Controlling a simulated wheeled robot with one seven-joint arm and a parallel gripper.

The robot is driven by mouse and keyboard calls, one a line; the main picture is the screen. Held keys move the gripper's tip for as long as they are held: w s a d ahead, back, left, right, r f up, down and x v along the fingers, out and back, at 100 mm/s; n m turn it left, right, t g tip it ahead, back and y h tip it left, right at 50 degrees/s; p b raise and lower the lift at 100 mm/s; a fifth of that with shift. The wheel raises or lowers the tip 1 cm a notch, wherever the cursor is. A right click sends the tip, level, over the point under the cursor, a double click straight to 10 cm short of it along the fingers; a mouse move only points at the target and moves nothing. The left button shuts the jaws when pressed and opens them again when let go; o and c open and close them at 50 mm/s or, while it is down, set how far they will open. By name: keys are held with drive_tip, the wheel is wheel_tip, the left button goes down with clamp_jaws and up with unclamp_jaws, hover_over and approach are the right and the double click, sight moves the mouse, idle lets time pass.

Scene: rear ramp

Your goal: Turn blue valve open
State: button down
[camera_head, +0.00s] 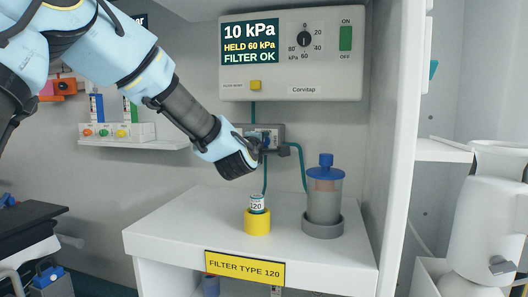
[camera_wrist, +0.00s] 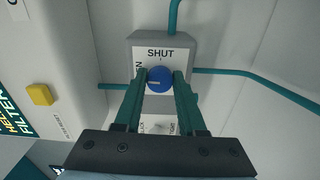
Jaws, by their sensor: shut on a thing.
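The blue valve (camera_wrist: 159,76) is a round knob on a grey box with a white label in the wrist view. "SHUT" is printed above it, and lettering ending in "N" is partly hidden at its left. A pale mark on the knob points left, toward that lettering. My gripper (camera_wrist: 160,84) has its two green fingers closed on either side of the knob. In the head view my gripper (camera_head: 260,146) reaches the grey valve box (camera_head: 277,130) on the back wall and mostly hides the knob.
A suction panel (camera_head: 290,80) reading "10 kPa, HELD 60 kPa, FILTER OK" hangs above the valve. Below, a white counter (camera_head: 180,235) carries a yellow-based filter (camera_head: 257,220) and a blue-lidded canister (camera_head: 324,195). Teal tubes run from the box. A white partition (camera_head: 400,150) stands right.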

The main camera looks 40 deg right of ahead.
drive_tip(key=shift+n, duration=0.3)
idle(0.4)
drive_tip(key=c, duration=0.5)
unclamp_jaws()
drive_tip(key=b+v, duration=0.2)
drive_tip(key=v, duration=0.9)
drive_tip(key=shift+w+f, duration=0.1)
